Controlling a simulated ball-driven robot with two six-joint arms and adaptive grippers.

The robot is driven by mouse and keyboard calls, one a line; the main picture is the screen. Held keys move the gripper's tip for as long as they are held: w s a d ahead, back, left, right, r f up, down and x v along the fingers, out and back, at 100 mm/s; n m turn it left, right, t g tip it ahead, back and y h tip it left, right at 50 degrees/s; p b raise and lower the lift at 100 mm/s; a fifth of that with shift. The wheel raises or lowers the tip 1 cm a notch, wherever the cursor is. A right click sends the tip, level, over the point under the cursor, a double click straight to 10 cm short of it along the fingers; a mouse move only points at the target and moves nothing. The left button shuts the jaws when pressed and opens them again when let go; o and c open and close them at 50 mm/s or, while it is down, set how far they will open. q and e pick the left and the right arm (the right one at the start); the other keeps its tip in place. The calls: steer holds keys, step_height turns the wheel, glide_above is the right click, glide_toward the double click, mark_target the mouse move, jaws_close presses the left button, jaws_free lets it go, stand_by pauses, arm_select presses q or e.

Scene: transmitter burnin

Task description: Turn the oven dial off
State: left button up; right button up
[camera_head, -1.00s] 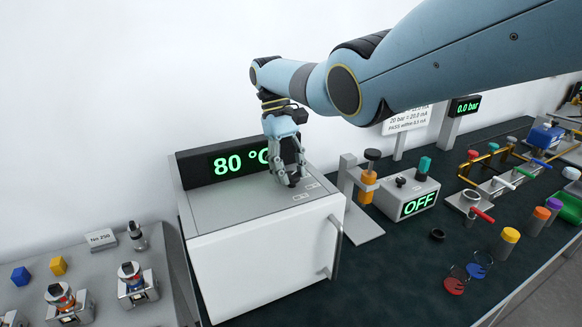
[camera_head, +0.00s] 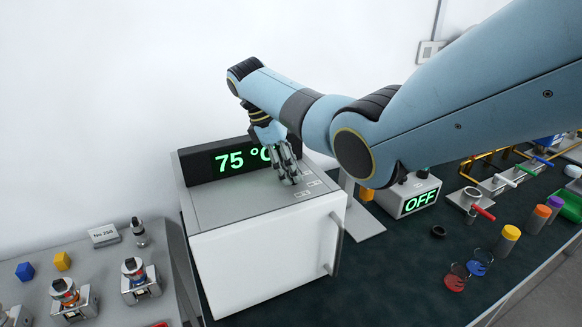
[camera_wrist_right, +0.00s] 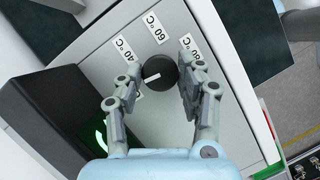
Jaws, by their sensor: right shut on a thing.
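The white oven (camera_head: 265,262) stands on the bench, and its display (camera_head: 229,160) reads 75 °C in green, partly hidden by my arm. The black round dial (camera_wrist_right: 159,72) is on the oven's grey top, with a white pointer mark toward the left in the wrist view. Labels around it include 60 °C (camera_wrist_right: 155,27); another label at the left is partly covered by a finger. My right gripper (camera_head: 290,180) reaches down onto the dial; in the wrist view its fingers (camera_wrist_right: 160,82) are on both sides of it, closed on it. My left gripper is not in view.
A box with an OFF display (camera_head: 420,202) stands right of the oven. The oven door handle (camera_head: 337,243) sticks out at the front. Colored-cap containers, such as a yellow one (camera_head: 508,239), stand at right. A grey fixture table (camera_head: 95,262) is at left.

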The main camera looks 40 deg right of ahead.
steer(key=shift+n+t+h, duration=0.3)
steer(key=shift+n, duration=0.5)
steer(key=o, duration=1.1)
steer(key=shift+a, duration=0.1)
steer(key=shift+o, duration=0.2)
